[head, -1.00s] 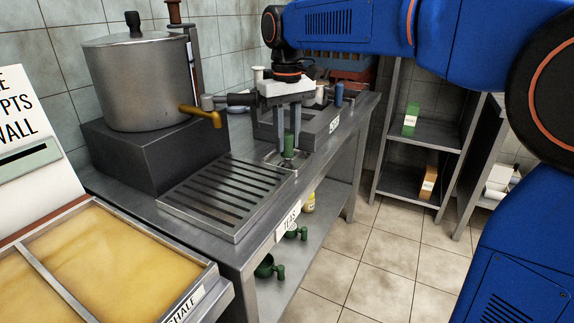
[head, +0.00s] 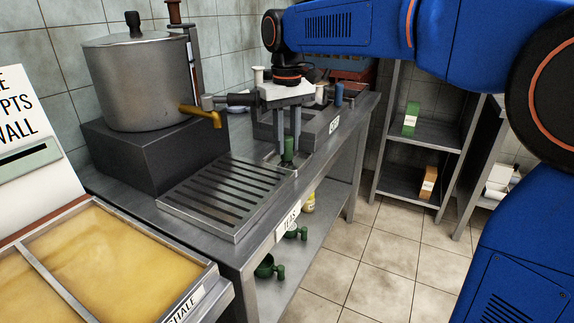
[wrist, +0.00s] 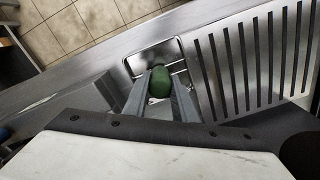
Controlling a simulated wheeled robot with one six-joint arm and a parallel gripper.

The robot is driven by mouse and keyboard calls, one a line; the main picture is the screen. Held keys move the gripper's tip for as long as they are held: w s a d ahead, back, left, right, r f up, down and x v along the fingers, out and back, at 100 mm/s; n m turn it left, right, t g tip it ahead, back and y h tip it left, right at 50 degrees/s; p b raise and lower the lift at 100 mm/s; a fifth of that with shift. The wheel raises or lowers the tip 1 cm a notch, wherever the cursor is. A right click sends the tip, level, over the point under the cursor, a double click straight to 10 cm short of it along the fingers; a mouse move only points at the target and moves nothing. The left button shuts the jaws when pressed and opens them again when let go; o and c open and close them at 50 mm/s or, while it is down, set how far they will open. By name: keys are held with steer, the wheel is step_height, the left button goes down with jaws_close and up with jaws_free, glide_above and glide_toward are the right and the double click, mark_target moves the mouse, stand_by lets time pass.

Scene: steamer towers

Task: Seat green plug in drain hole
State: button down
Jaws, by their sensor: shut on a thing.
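The green plug (head: 288,147) is upright between the two grey fingers of my gripper (head: 287,155), which is shut on it. In the wrist view the plug (wrist: 160,81) shows its rounded green top between the fingertips. The plug is over a small square metal drain recess (wrist: 142,63) next to the slatted tray. The drain hole itself is hidden under the plug and fingers. I cannot tell whether the plug's lower end is inside the hole.
The slatted drip tray (head: 223,199) lies left of the recess on the steel counter. A large pot (head: 138,80) with a brass tap (head: 203,114) stands behind it on a dark block. A grey labelled box (head: 312,128) is close to the right.

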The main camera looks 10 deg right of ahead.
mark_target(287, 137)
steer(key=shift+f, duration=0.3)
stand_by(0.5)
steer(key=c, duration=1.4)
jaws_free()
step_height(287, 137, up, 17)
steer(key=shift+r, duration=0.2)
